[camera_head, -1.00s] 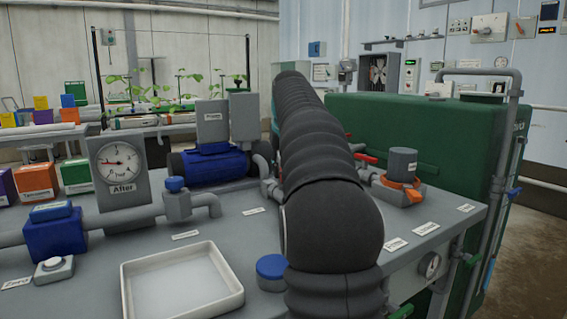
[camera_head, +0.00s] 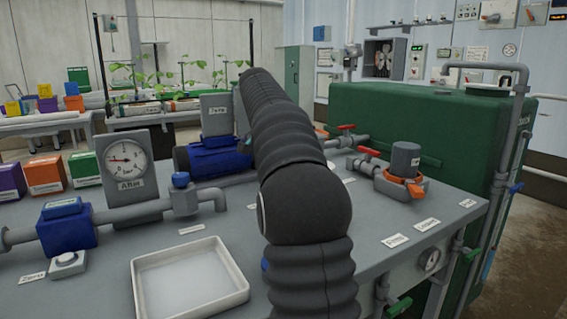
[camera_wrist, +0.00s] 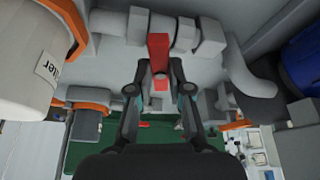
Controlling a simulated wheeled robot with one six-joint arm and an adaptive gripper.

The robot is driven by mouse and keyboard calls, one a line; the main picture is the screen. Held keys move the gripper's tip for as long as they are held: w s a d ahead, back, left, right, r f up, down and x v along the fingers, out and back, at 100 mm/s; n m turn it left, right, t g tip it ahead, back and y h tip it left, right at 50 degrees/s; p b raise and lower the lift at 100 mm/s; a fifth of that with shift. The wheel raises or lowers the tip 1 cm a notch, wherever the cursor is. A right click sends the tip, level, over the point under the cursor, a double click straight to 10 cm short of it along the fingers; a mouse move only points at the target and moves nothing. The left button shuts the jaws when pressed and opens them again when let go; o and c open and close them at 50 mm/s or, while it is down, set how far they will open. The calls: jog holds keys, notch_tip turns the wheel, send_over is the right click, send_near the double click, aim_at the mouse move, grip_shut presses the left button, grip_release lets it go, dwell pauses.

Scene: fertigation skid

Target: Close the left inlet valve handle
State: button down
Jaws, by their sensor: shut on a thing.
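In the wrist view a red valve handle (camera_wrist: 158,46) stands between the fingertips of my gripper (camera_wrist: 157,68), which is shut on it. The handle belongs to a valve on a grey pipe (camera_wrist: 183,34). In the head view my arm hides my gripper and the held handle. Two red handles show there right of my arm: a farther one (camera_head: 345,127) and a nearer one (camera_head: 368,151) beside the orange-collared grey unit (camera_head: 405,162). Which handle is the left inlet one I cannot tell from the labels.
A white tray (camera_head: 190,282), a pressure gauge (camera_head: 125,161) and a blue pump (camera_head: 215,158) are left of my arm. A large green tank (camera_head: 425,130) stands behind the bench. In the wrist view a white labelled vessel (camera_wrist: 42,48) is close on the left.

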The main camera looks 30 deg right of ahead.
jog(key=shift+w+m+g, duration=0.2)
jog(key=shift+m+g, duration=0.4)
jog(key=shift+m, duration=1)
jog(key=c, duration=1.1)
grip_release()
jog(key=shift+r, duration=0.1)
jog(key=shift+v, duration=3.65)
